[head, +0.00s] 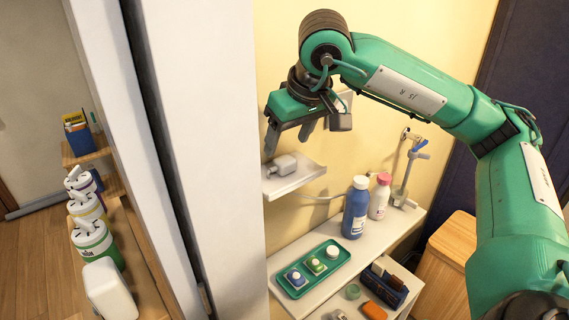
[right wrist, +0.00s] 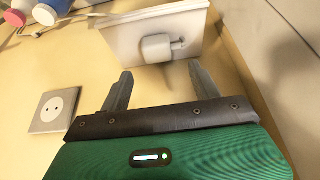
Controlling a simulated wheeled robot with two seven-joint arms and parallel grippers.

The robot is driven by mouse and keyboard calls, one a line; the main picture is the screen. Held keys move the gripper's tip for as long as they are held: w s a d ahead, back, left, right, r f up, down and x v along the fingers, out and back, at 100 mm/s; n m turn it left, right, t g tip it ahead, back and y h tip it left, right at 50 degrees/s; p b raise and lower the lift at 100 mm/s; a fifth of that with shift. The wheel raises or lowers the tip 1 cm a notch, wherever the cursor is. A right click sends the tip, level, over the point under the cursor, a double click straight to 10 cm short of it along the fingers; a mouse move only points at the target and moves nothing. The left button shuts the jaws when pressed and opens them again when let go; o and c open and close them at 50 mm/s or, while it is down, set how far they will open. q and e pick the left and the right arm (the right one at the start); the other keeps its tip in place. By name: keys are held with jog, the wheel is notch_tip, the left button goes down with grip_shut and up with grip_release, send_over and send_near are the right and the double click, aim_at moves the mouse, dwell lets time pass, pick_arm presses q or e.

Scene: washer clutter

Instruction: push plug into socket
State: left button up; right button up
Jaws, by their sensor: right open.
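The white plug (head: 283,165) lies on a small white wall shelf (head: 298,180) in the head view. In the right wrist view the plug (right wrist: 157,48) shows ahead of the fingertips, with its pins pointing right. My right gripper (head: 289,138) is open and empty, with its fingers pointing down just above the plug. Its two fingers (right wrist: 160,72) are apart and do not touch the plug. The white wall socket (right wrist: 60,108) with two holes is left of the fingers in the right wrist view. In the head view my gripper mostly hides that wall area. My left gripper is not in view.
Below, a counter holds a green tray (head: 272,283) with small containers, a blue bottle (head: 356,208), a white bottle with a pink cap (head: 380,196) and a stand (head: 405,180). A white panel edge (head: 205,130) rises close left of the shelf.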

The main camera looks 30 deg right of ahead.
aim_at(284, 158)
jog(key=shift+w+f+p, duration=0.15)
jog(key=shift+f+p, duration=0.25)
jog(key=shift+p, duration=0.2)
jog(key=p+x, duration=0.1)
jog(key=x, duration=0.2)
jog(key=shift+d+f+p, duration=0.15)
jog(key=shift+d+p, duration=0.05)
jog(key=shift+p, duration=0.2)
jog(key=shift+w+f, duration=0.15)
jog(key=shift+f, duration=0.4)
jog(key=c, duration=1)
